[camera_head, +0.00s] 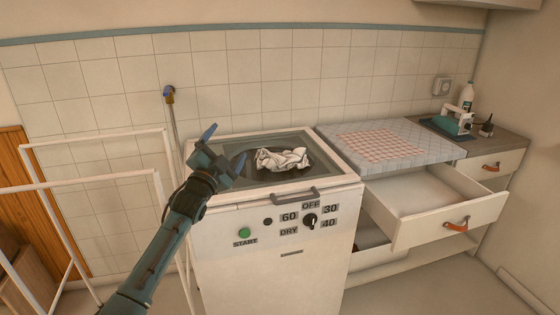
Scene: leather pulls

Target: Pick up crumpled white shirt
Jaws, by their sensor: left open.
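The crumpled white shirt (282,160) lies in a loose heap on the dark glass top of the white washing machine (275,245). My left gripper (225,152) comes in from the left over the machine's left edge. Its two fingers are spread apart with nothing between them. It is just to the left of the shirt, with a small gap between them in the picture. My right gripper does not show.
A padded changing mat (340,135) lies on the counter right of the machine. Below it a drawer (440,215) with a leather pull stands open. A bottle (467,97) stands in the back right corner. A white rack (95,180) stands at left.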

